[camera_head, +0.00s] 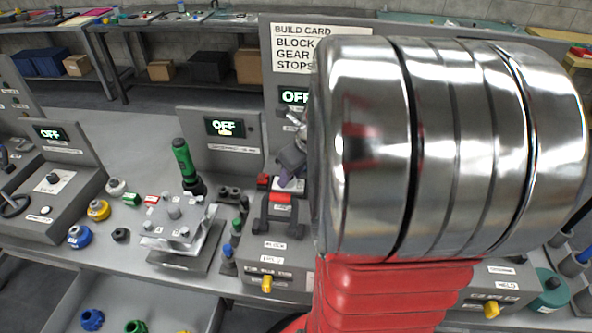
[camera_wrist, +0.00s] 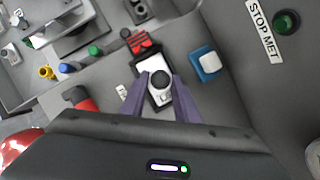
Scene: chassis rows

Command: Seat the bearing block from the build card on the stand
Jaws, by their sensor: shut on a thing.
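My gripper (camera_wrist: 160,88) is shut on a small grey block with a dark round top, seemingly the bearing block (camera_wrist: 163,97). One purple finger lies on each side of it. The block is over or on a white pad on a dark base, seemingly the stand (camera_wrist: 149,69). I cannot tell whether block and pad touch. The build card (camera_head: 291,48) reads BLOCK, GEAR, STOPS, partly covered by the link.
A green-handled tool (camera_head: 184,160) and a metal fixture (camera_head: 180,230) stand left.

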